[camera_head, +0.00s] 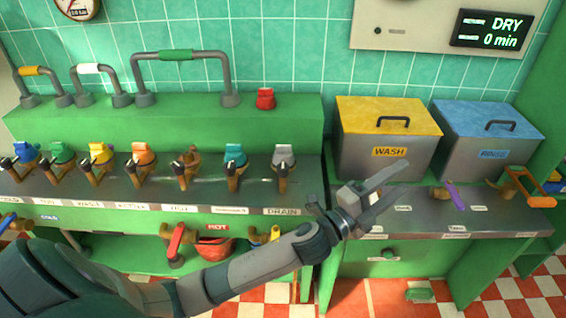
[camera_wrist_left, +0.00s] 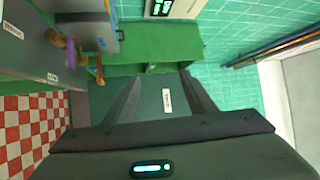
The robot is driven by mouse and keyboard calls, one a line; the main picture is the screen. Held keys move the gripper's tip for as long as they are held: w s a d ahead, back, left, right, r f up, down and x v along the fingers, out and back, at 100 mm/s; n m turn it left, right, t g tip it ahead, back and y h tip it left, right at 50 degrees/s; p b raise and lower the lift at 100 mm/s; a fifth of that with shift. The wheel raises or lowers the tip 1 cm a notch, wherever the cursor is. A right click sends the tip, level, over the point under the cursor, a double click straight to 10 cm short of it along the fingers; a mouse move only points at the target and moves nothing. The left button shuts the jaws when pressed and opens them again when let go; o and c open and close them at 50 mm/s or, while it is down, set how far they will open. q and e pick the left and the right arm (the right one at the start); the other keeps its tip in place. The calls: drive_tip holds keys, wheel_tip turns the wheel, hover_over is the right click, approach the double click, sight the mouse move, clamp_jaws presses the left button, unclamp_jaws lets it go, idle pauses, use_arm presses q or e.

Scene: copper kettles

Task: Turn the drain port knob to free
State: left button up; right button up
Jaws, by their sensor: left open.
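A brass tap with a grey knob (camera_head: 284,154) stands at the right end of the tap row, above the "DRAIN" label (camera_head: 283,211). I cannot tell whether it is the drain port knob, as the small labels on the right counter are unreadable. My left gripper (camera_head: 404,180) is open and empty over the right counter, to the right of the grey-knobbed tap and in front of the wash bin. In the left wrist view its fingers (camera_wrist_left: 160,80) are apart, with a grey surface and a white label beyond them. The gripper hides part of the counter. My right gripper is out of view.
A purple lever (camera_head: 456,195) and an orange handle (camera_head: 526,188) rise from that counter. Several coloured taps line the left counter. A red knob (camera_head: 265,99) sits above.

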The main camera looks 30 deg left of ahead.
use_arm(q)
drive_tip(key=d+r+m+g+h, duration=0.45)
drive_tip(key=d+m+h, duration=0.2)
drive_tip(key=m, duration=0.35)
drive_tip(key=m+g+y, duration=1.4)
drive_tip(key=m+y, duration=0.2)
drive_tip(key=m, duration=0.5)
hover_over(283, 167)
drive_tip(key=shift+a+f, duration=0.15)
drive_tip(key=shift+f, duration=0.3)
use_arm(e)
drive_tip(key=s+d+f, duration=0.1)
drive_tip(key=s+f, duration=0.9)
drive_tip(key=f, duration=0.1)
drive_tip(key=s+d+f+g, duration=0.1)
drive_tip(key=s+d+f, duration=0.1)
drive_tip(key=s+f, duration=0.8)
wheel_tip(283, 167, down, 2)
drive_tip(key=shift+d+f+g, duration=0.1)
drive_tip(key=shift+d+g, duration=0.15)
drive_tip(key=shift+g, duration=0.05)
use_arm(q)
drive_tip(key=shift+f, duration=0.1)
wheel_tip(283, 167, down, 17)
drive_tip(key=p, duration=0.5)
drive_tip(key=shift+f+p, duration=0.1)
drive_tip(key=shift+p, duration=0.25)
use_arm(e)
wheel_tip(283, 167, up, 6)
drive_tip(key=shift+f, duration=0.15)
